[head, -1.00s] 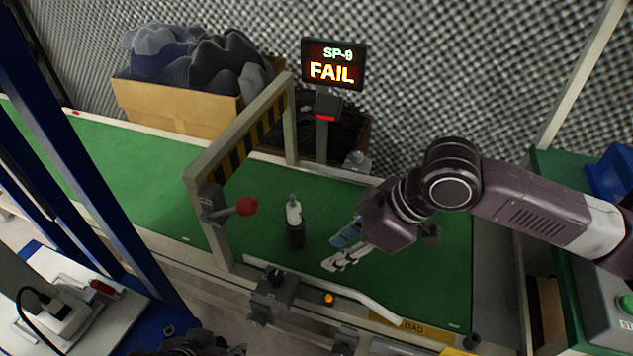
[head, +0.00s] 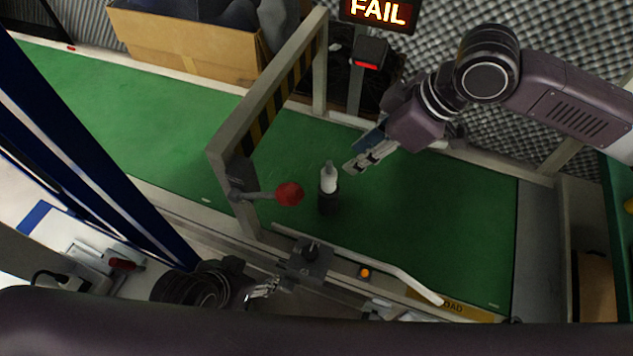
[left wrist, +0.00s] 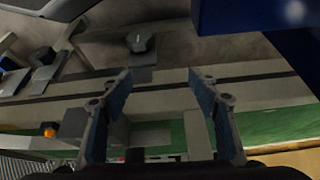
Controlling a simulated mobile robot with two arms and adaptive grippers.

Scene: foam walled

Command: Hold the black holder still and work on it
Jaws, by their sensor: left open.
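The black holder (head: 329,205) stands upright on the green belt in the head view, with a white bottle-like piece (head: 329,178) with a grey top standing in it. My right gripper (head: 360,156) is behind and to the right of the holder, apart from it. Its blue inner pad shows and it looks open and empty. My left gripper (head: 265,288) is low in front of the belt's near rail, left of the holder and apart from it. In the left wrist view my left gripper (left wrist: 160,105) is open with nothing between its fingers. The holder is not recognisable there.
A striped gate frame (head: 265,110) spans the belt (head: 420,210) left of the holder, with a red-knobbed lever (head: 289,194). A dark clamp block (head: 310,257) and pale guide rail (head: 390,267) line the near edge. A sign (head: 378,11) reads FAIL.

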